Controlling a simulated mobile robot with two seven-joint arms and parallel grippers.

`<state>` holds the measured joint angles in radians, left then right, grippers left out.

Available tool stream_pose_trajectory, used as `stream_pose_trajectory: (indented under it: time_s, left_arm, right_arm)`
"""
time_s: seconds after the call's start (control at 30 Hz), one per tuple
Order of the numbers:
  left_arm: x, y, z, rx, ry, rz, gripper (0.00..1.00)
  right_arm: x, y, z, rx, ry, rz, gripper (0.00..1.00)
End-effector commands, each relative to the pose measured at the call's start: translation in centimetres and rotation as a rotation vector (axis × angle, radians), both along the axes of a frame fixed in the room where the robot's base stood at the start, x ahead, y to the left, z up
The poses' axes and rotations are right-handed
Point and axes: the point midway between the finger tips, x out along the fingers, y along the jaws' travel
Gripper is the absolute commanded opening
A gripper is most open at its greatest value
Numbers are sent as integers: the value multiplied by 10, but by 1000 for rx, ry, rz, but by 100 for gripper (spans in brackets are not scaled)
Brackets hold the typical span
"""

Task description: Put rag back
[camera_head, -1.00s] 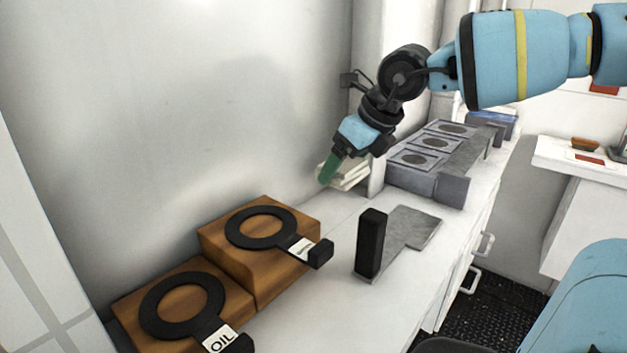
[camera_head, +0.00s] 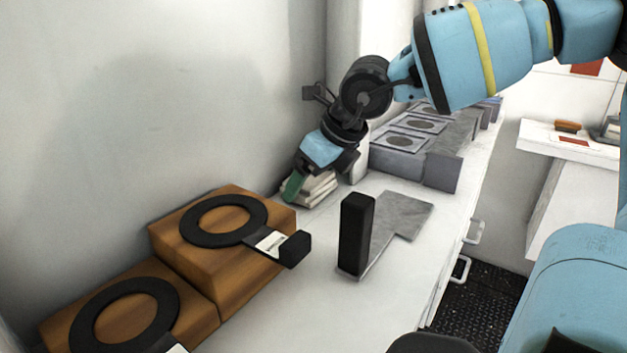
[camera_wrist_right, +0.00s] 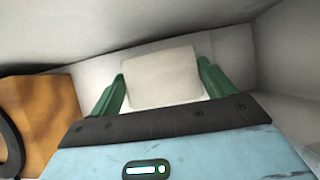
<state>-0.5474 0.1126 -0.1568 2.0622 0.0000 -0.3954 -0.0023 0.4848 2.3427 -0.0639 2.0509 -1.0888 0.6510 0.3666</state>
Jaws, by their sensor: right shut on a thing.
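In the head view a stack of folded whitish cloths (camera_head: 320,190) lies on the white counter at the wall, behind the wooden boxes. My right gripper (camera_head: 294,186) reaches down at this stack, and its green fingers are at the stack's left side. In the right wrist view a folded beige rag (camera_wrist_right: 163,77) sits between the two green fingertips of the right gripper (camera_wrist_right: 162,85), which is shut on it. A paler layer shows beneath the rag. I cannot tell whether the rag touches the stack. My left gripper is out of view.
Two wooden boxes (camera_head: 240,265) with black rings stand at the front left. A grey metal plate with an upright black handle (camera_head: 356,232) lies on the counter (camera_head: 300,315). Grey metal blocks (camera_head: 412,160) stand farther back. A white side shelf (camera_head: 548,141) is at the right.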

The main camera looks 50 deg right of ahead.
Motion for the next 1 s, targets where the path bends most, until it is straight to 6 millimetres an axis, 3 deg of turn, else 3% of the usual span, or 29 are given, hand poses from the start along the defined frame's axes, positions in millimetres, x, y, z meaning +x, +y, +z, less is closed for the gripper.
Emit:
stream_pose_trajectory:
  time_s: [0.47, 0.5, 0.6, 1.0]
  left_arm:
    - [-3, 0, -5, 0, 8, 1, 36]
    - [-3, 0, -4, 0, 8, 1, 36]
    - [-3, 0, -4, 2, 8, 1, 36]
    - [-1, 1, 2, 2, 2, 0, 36]
  right_arm:
    - [0, 1, -6, 0, 2, 0, 60]
    - [0, 1, -5, 0, 2, 0, 86]
    - [0, 1, -4, 0, 1, 0, 100]
    - [-2, 1, 5, -1, -3, -1, 100]
